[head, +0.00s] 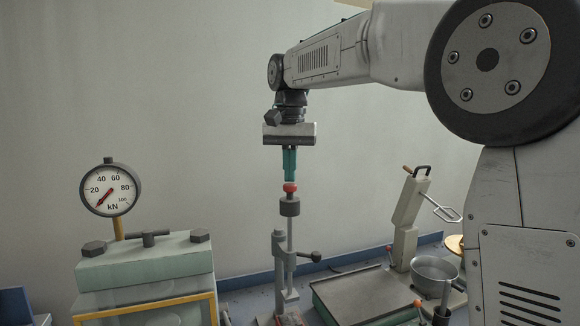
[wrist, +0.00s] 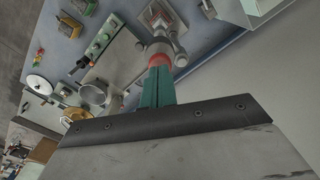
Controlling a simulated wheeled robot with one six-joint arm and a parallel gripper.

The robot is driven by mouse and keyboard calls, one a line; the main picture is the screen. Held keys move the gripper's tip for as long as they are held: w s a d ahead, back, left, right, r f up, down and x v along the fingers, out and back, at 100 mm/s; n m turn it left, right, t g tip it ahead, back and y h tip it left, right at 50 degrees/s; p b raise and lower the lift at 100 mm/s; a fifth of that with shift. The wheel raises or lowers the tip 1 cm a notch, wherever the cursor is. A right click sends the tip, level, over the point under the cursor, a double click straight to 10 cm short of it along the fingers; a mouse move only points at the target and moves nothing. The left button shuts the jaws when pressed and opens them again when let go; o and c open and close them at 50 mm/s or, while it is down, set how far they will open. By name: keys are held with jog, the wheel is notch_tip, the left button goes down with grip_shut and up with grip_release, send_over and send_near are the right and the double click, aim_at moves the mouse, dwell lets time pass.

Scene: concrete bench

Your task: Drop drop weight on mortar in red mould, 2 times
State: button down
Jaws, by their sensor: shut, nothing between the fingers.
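The drop weight (head: 290,206) is a dark grey cylinder with a red knob (head: 290,187) on top. It sits upright at the upper end of a thin rod on a grey stand (head: 279,262). My gripper (head: 289,179) points straight down with its teal fingers shut together, tips right at the top of the red knob. I cannot tell whether they touch it. In the wrist view the fingers (wrist: 158,75) end at the red knob (wrist: 160,60).
A press with a kN dial gauge (head: 110,190) stands at the left. A flat dark-topped box (head: 362,292) lies right of the stand. A mixer (head: 408,215) with a metal bowl (head: 434,270) stands further right. A plain wall is behind.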

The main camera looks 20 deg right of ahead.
jog(key=shift+f, duration=0.5)
jog(key=shift+r, duration=2.05)
